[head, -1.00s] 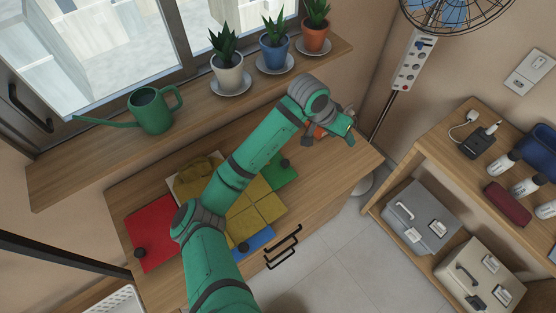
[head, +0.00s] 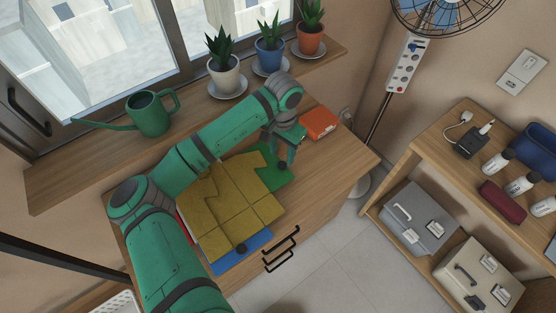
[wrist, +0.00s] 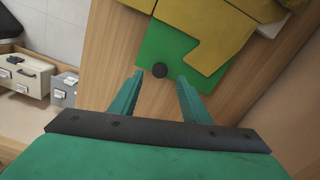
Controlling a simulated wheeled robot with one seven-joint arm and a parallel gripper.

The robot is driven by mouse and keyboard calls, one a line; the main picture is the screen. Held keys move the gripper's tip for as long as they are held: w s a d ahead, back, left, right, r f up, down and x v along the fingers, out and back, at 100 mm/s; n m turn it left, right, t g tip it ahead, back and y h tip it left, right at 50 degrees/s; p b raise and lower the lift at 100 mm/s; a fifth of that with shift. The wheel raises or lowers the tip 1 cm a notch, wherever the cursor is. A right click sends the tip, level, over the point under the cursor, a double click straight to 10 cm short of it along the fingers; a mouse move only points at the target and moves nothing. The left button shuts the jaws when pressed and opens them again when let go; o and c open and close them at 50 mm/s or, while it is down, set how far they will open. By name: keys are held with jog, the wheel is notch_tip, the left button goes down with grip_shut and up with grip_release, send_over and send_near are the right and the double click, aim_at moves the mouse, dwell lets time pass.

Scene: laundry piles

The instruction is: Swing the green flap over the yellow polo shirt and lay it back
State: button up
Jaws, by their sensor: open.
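The yellow polo shirt (head: 232,212) lies spread flat on the folding board, partly behind my arm in the head view. The green flap (head: 274,170) lies flat at the board's right end, under the shirt's edge. In the wrist view the green flap (wrist: 188,42) carries a round black knob (wrist: 160,70) near its outer edge, with yellow cloth (wrist: 205,22) over part of it. My gripper (head: 283,161) is open above the green flap, pointing down. In the wrist view its fingertips (wrist: 159,78) stand either side of the knob, apart from it.
A blue flap (head: 238,254) with a black knob shows at the board's front; a sliver of red flap shows beside my arm. Potted plants and a green watering can (head: 149,112) stand on the sill.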

aim_at(282, 164)
jog(key=shift+f, duration=2.55)
